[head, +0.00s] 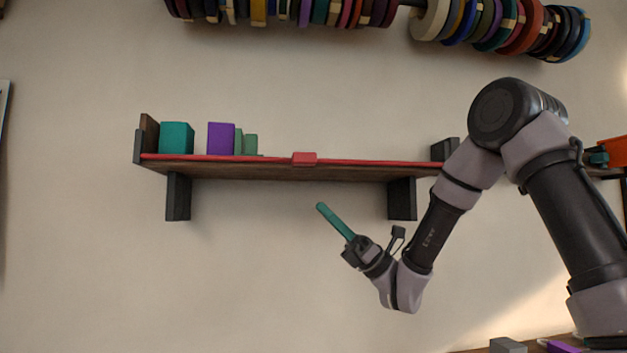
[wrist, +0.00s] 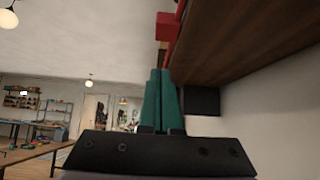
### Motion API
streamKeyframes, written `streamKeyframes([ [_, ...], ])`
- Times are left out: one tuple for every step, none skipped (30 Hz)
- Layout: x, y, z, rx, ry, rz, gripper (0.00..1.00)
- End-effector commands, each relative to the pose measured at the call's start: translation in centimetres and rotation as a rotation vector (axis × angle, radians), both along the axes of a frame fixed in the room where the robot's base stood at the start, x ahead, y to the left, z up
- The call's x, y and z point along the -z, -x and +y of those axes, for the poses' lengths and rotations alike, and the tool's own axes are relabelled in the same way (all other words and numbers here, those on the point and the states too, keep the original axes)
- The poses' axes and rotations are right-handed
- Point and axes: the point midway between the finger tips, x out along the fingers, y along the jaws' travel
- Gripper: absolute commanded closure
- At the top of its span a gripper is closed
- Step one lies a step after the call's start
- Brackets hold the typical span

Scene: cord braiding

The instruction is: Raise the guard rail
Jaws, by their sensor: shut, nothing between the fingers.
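The guard rail (head: 225,158) is a thin red bar along the front edge of the wall shelf (head: 270,172), lying low at board level. A red block-like tab (head: 304,158) sits near its middle; the tab also shows in the wrist view (wrist: 167,27) at the shelf's edge. My gripper (head: 321,207) has teal fingers, shut and empty. It points up and left, below the shelf and a little right of the tab, apart from it. In the wrist view my gripper (wrist: 161,72) points up toward the red tab, with the shelf's underside at right.
A teal box (head: 177,138), a purple box (head: 221,139) and green boxes (head: 250,144) stand on the shelf's left half. Dark brackets (head: 178,197) (head: 402,199) hang below it. Coloured rolls (head: 500,25) hang above. The wall below the shelf is clear.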

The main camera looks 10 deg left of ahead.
Motion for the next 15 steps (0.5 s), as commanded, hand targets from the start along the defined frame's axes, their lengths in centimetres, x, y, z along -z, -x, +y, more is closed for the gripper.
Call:
streamKeyframes([
  [-0.6, 0.3, 0.7, -0.004, 0.001, -0.004, 1.00],
  [-1.0, 0.4, 1.1, -0.004, 0.000, -0.004, 1.00],
  [-1.5, 0.6, 1.5, -0.004, 0.000, -0.005, 1.00],
  [-1.9, 0.7, 1.9, -0.004, 0.000, -0.005, 1.00],
  [-2.2, 0.8, 2.2, -0.004, 0.000, -0.004, 1.00],
  [-2.7, 0.9, 2.7, -0.004, 0.001, -0.005, 1.00],
  [-3.1, 1.0, 3.0, -0.004, -0.001, -0.005, 1.00],
  [-3.4, 1.0, 3.3, -0.002, -0.001, -0.005, 1.00],
  [-4.2, 0.9, 3.2, -0.001, -0.001, -0.006, 1.00],
  [-4.7, 0.9, 3.1, 0.000, -0.001, -0.005, 1.00],
  [-5.1, 0.9, 3.1, 0.001, -0.001, -0.006, 1.00],
  [-5.6, 0.9, 3.1, 0.000, -0.001, -0.004, 1.00],
  [-5.9, 0.9, 3.1, -0.001, 0.000, -0.004, 1.00],
  [-6.3, 0.9, 3.1, 0.000, -0.001, -0.004, 1.00],
  [-6.6, 0.8, 3.1, 0.001, 0.000, -0.004, 1.00],
])
